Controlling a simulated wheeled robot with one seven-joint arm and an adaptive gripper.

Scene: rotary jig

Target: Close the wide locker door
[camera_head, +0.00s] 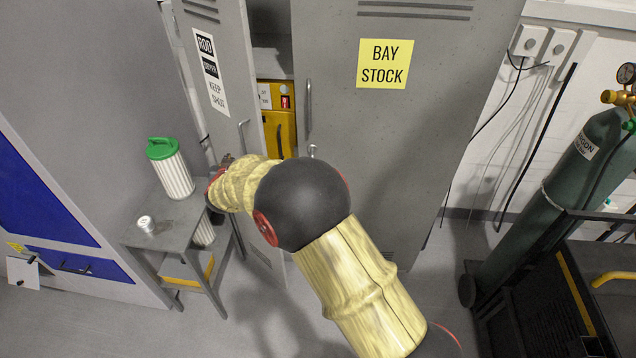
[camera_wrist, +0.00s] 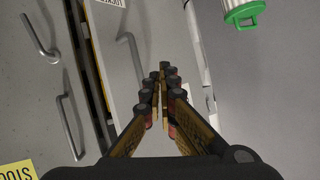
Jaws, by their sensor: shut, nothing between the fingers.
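The grey locker has two doors in the head view. The door with the yellow BAY STOCK sign (camera_head: 430,140) looks the wider; I cannot tell whether it sits flush. The door with the ROD and KEEP SHUT labels (camera_head: 228,112) stands ajar on the left, with a gap between the two. In the wrist view, the labelled door (camera_wrist: 128,88) has a bar handle (camera_wrist: 128,62) left of my fingers. My gripper (camera_wrist: 160,95) is shut and empty, in front of that door's outer face; contact cannot be told. In the head view my gripper (camera_head: 219,172) is partly hidden by my arm.
A yellow case (camera_head: 279,124) shows inside the gap. A small grey table (camera_head: 178,218) with a green-lidded canister (camera_head: 173,172) and a small white pot (camera_head: 147,225) stands left of my gripper. A gas cylinder (camera_head: 545,190) on a dark cart is at the right.

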